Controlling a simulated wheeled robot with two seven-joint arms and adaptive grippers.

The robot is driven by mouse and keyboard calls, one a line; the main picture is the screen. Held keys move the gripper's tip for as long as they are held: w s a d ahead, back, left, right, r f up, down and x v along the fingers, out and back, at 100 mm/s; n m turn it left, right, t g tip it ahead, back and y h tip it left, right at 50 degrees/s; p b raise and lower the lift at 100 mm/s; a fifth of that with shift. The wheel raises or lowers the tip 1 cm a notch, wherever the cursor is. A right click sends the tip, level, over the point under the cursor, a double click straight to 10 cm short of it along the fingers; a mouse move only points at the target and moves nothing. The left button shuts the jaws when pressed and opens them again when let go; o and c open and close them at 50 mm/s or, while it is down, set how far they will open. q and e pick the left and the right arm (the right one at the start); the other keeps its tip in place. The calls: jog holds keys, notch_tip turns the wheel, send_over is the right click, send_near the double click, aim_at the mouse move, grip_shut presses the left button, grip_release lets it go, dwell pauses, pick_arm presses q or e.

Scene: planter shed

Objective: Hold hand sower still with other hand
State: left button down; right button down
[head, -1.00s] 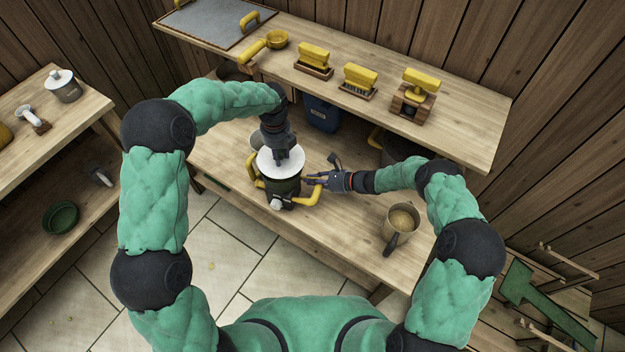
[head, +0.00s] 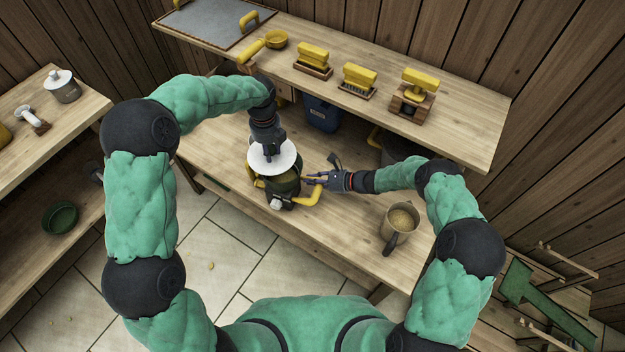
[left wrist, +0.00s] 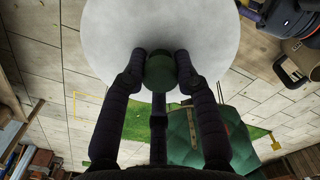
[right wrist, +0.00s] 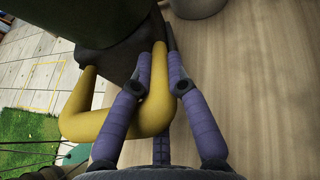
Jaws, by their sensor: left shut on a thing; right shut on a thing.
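The hand sower (head: 283,188) is a dark green pot with yellow handles, upright on the workbench. Its round white lid (head: 268,160) has a green knob (left wrist: 160,73). My left gripper (head: 271,150) comes from above and is shut on that knob. The lid sits off to the left over the sower and hides part of its top; how far it is above the rim I cannot tell. My right gripper (head: 316,180) is shut on the sower's yellow side handle (right wrist: 154,100), which passes between its fingers in the right wrist view.
A metal mug (head: 400,222) with grainy contents stands at the bench's right. A blue bin (head: 322,113) is under that shelf. The bench front between sower and mug is clear.

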aim_at(253, 157)
pick_arm(q)
jog(key=shift+s+a+r, duration=0.1)
jog(key=shift+a+r, duration=0.35)
jog(key=shift+a, duration=0.5)
jog(key=shift+s+a+r, duration=0.15)
jog(key=shift+a+r, duration=0.35)
jog(key=shift+a, duration=0.4)
jog(key=shift+s+a+r, duration=0.1)
jog(key=shift+a+r, duration=0.35)
jog(key=shift+a, duration=0.5)
pick_arm(e)
jog(key=shift+s+f, duration=0.25)
jog(key=shift+f, duration=0.05)
jog(key=c, duration=1.1)
grip_release()
jog(key=shift+w, duration=0.1)
jog(key=shift+c, duration=0.2)
pick_arm(q)
jog(key=shift+w, duration=0.1)
pick_arm(e)
jog(key=shift+w+r, duration=0.1)
jog(key=shift+r, duration=0.1)
jog(key=shift+d+r, duration=0.1)
jog(key=shift+d, duration=0.2)
jog(key=v, duration=1.1)
jog(key=shift+s, duration=0.25)
